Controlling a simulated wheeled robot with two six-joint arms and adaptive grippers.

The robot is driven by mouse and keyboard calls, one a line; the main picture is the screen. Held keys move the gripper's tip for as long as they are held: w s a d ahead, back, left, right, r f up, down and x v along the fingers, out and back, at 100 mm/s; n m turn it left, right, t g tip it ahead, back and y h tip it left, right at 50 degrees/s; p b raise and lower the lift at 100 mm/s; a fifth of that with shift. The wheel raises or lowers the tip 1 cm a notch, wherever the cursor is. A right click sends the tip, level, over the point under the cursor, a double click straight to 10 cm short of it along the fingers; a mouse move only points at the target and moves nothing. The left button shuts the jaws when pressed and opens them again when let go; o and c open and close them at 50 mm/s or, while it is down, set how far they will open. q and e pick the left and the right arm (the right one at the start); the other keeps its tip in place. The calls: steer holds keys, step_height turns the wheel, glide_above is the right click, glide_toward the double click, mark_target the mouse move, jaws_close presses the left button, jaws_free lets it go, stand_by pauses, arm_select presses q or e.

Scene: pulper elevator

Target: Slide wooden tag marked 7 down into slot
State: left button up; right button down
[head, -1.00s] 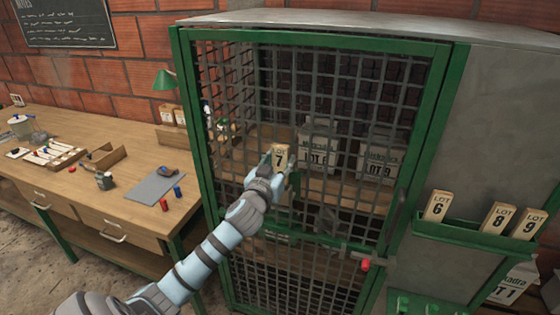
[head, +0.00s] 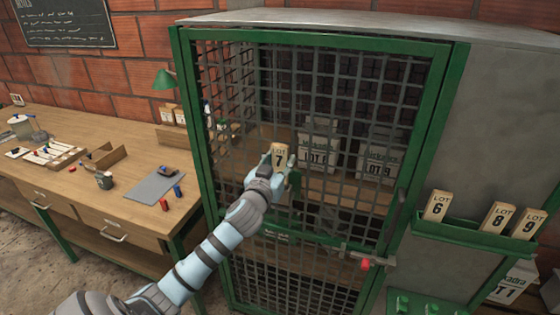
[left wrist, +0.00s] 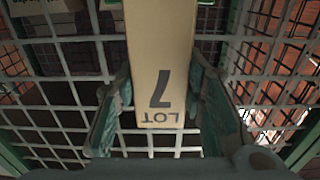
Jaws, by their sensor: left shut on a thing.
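The wooden tag marked 7 (head: 279,156) is upright in my left gripper (head: 275,172), in front of the mesh door of the green-framed cage (head: 180,110). In the left wrist view the tag (left wrist: 160,60) shows upside down, between the two green fingers (left wrist: 158,85), which are shut on it. A green rack (head: 470,238) on the grey side panel holds tags marked 6 (head: 437,206), 8 (head: 497,218) and 9 (head: 530,224). A gap shows between 6 and 8. The slot's inside is hidden. My right gripper is out of view.
Behind the mesh stand bags marked LOT 6 (head: 316,158) and LOT 9 (head: 377,165). A latch with a red knob (head: 365,264) sits on the door. A wooden bench (head: 80,200) with small items stands at the left. The grey panel (head: 490,120) above the rack is clear.

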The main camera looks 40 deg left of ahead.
arm_select(q)
steer(key=shift+f+b, duration=2.45)
steer(key=shift+f, duration=0.45)
steer(key=o, duration=1.3)
steer(key=shift+s, duration=0.1)
steer(key=v, duration=1.2)
